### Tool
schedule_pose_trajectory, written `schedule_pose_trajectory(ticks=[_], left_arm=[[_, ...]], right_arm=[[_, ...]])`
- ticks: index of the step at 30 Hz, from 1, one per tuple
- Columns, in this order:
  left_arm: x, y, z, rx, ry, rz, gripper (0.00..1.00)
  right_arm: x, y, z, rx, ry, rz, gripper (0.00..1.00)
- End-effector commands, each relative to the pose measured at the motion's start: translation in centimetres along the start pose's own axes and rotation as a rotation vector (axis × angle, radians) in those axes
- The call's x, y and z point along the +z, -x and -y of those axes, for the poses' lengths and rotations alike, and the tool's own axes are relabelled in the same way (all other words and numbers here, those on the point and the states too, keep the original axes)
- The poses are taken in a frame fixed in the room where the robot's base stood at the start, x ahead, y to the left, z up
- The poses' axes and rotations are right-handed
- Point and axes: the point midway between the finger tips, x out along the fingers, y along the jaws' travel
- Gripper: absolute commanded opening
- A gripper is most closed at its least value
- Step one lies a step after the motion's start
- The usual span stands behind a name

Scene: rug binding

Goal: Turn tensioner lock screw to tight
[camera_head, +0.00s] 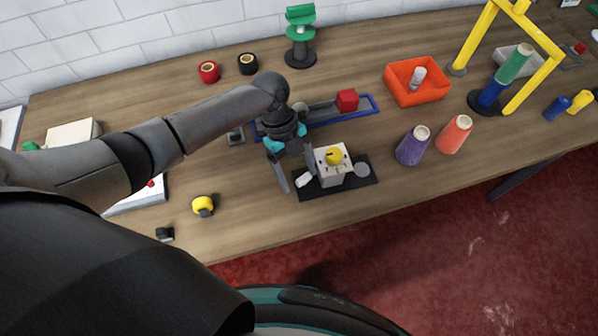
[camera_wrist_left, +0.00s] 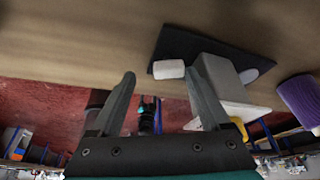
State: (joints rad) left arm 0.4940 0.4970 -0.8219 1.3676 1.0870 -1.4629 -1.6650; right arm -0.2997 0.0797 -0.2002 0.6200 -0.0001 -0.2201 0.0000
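The tensioner appears to be the grey-white block (camera_head: 325,174) with a yellow knob (camera_head: 334,156) on top, standing on a black plate (camera_head: 369,186). A white cylinder (camera_head: 303,180) and a grey disc (camera_head: 362,169) are on opposite sides of the block. My left gripper (camera_head: 296,177) is open and empty, its fingers apart at the block's left side. In the left wrist view, the block (camera_wrist_left: 228,80) is just beyond the right finger, and the white cylinder (camera_wrist_left: 169,69) is ahead of the gap. The knob (camera_wrist_left: 239,129) is partly hidden there. My right gripper is out of view.
A blue-edged tray (camera_head: 366,112) with a red cube (camera_head: 347,100) lies behind the tensioner. Purple (camera_head: 412,146) and orange (camera_head: 454,135) cones stand to the right. An orange bin (camera_head: 414,82) is farther back. A yellow roll (camera_head: 203,205) is at the left; the table front is mostly clear.

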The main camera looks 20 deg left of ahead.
Motion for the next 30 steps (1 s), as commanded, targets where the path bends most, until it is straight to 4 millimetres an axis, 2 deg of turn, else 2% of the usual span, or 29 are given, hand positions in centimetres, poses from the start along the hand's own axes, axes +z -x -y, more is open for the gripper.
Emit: schedule_pose_trajectory(ticks=[3,30], left_arm=[[-0.1,1.3,0.0,-0.003,-0.001,0.001,0.80],[-0.1,7.6,-0.5,-0.004,-0.001,0.001,0.80]], right_arm=[[-0.1,0.9,0.0,0.000,0.000,0.000,0.70],[-0.5,5.3,-0.1,0.000,0.000,0.000,0.70]])
